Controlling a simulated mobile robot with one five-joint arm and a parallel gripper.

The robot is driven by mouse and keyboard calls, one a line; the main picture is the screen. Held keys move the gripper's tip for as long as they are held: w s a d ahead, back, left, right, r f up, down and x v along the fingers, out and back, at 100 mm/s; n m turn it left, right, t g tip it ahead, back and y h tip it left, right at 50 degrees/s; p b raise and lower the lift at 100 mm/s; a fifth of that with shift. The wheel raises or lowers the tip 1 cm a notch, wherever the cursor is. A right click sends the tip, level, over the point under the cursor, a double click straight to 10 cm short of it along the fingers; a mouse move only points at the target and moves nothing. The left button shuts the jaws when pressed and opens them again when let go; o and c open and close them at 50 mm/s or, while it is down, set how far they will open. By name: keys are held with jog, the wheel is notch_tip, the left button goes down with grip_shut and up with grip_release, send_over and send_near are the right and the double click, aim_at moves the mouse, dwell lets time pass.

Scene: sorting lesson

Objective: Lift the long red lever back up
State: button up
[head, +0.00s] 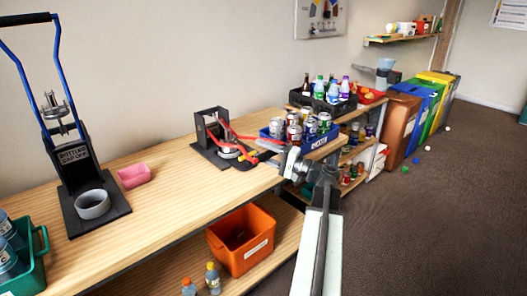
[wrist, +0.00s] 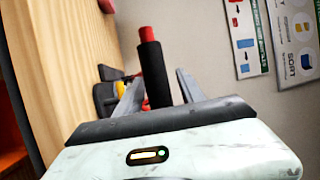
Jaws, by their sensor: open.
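The long red lever (head: 232,130) belongs to a small black crusher (head: 205,135) on the wooden bench. It is lowered, reaching out to the right toward my gripper. In the wrist view a black grip with a red end (wrist: 148,35) stands between my two fingers; it looks like the lever's handle. My gripper (head: 280,160) is at the bench's front edge, at the lever's outer end. Its fingers, also in the wrist view (wrist: 159,82), are spread either side of the grip. I cannot tell whether either finger touches it.
A blue crate of cans (head: 325,140) stands just behind my gripper, with a black bottle crate (head: 345,105) beyond. A blue-handled press (head: 75,165) and a pink block (head: 134,176) are at left. An orange bin (head: 215,240) sits on the lower shelf.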

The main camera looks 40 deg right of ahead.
grip_shut()
dwell(1.4)
